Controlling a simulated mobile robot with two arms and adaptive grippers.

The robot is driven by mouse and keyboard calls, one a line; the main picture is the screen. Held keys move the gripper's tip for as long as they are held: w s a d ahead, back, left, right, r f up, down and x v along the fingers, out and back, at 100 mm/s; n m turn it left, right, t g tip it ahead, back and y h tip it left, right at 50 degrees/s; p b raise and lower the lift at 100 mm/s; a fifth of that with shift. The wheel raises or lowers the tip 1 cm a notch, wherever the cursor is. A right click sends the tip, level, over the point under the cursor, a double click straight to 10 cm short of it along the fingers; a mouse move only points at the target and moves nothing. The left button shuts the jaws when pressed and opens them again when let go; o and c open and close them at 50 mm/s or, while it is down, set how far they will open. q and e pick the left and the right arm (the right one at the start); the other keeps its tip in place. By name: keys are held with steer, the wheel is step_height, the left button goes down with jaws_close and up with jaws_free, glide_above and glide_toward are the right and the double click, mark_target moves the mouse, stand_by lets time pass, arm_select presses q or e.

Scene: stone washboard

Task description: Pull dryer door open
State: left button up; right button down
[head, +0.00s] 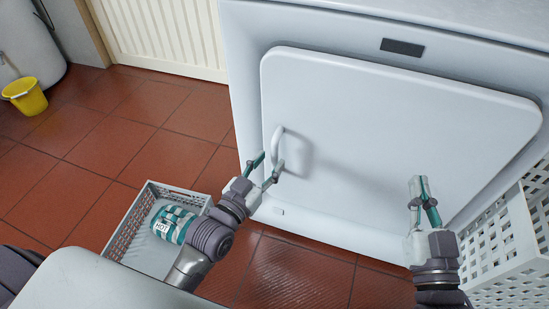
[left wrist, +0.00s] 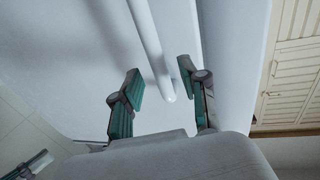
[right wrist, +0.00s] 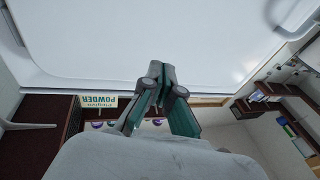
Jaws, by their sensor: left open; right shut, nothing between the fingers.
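The white dryer door (head: 380,130) is a large rounded panel and looks closed against the dryer front (head: 245,60). Its curved white handle (head: 276,146) stands near the door's left edge. My left gripper (head: 268,168) is open at the lower part of the handle. In the left wrist view the handle (left wrist: 155,50) runs down with its end between the two open fingers (left wrist: 160,90); I cannot tell whether they touch it. My right gripper (head: 419,188) is shut and empty before the lower right of the door. It also shows in the right wrist view (right wrist: 161,72).
A grey perforated basket (head: 129,217) stands on the red tiled floor (head: 120,130) at lower left. A white perforated basket (head: 505,245) stands at the right. A yellow bucket (head: 27,97) is far left.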

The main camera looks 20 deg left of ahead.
mark_target(273, 159)
arm_select(q)
steer(key=shift+x, duration=1.6)
arm_select(e)
steer(key=shift+s+a+r+t+y, duration=0.1)
steer(key=shift+s+r+t+y, duration=0.15)
steer(key=shift+r+t, duration=0.4)
steer(key=shift+s+a+r+t+y, duration=0.15)
steer(key=shift+r+t+y, duration=0.15)
steer(key=shift+r, duration=0.55)
steer(key=shift+d, duration=0.1)
arm_select(q)
jaws_close()
arm_select(e)
steer(key=shift+h, duration=0.25)
